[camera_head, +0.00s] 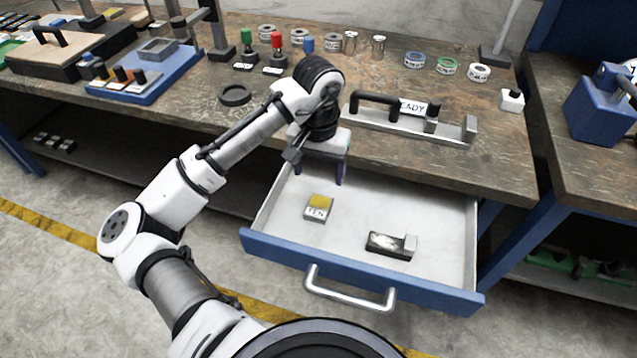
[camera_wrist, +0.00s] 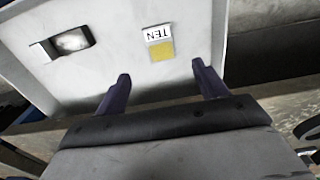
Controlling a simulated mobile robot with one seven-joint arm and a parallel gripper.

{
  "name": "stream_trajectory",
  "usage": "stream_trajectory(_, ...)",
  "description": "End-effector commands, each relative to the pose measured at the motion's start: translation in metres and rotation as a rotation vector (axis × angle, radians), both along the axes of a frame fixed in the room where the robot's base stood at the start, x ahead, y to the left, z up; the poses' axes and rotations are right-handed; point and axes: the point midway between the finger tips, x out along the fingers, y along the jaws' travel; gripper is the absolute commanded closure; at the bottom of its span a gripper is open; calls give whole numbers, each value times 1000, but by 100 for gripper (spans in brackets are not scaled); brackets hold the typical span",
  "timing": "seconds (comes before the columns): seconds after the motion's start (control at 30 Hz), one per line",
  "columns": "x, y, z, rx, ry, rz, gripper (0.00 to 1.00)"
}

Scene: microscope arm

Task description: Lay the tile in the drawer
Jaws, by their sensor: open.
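The tile (camera_head: 319,206), with a yellow half and a white half marked TEN, lies flat on the floor of the open drawer (camera_head: 350,208), toward its left side. It also shows in the wrist view (camera_wrist: 159,42), between and beyond the fingertips. My gripper (camera_head: 324,176) is open and empty above the back left part of the drawer, apart from the tile. Its two dark fingers also show in the wrist view (camera_wrist: 161,72).
A dark block with a grey end (camera_head: 391,245) lies in the drawer right of the tile. The drawer's blue front has a metal handle (camera_head: 349,291). On the bench above stand a handled fixture (camera_head: 412,122), labelled rolls (camera_head: 446,65) and a blue tray (camera_head: 148,77).

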Motion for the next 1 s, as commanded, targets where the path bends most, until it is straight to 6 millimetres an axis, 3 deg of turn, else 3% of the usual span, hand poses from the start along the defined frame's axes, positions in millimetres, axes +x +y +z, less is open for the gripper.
stream_trajectory(0.37,0,-1,10,-4,-4,-1,29)
stream_trajectory(0.47,10,-12,20,-60,-76,-13,29)
stream_trajectory(0.53,27,-29,41,-157,-200,-29,29)
stream_trajectory(0.57,36,-38,55,-210,-275,-38,29)
stream_trajectory(0.67,69,-60,126,-423,-606,-59,29)
stream_trajectory(0.77,88,-52,221,-610,-998,-54,29)
stream_trajectory(0.8,88,-39,259,-665,-1159,-43,29)
stream_trajectory(0.87,81,-9,313,-720,-1402,-14,29)
stream_trajectory(0.9,71,15,345,-738,-1560,11,29)
stream_trajectory(0.97,50,56,385,-734,-1793,57,29)
stream_trajectory(1.0,31,86,407,-710,-1943,94,29)
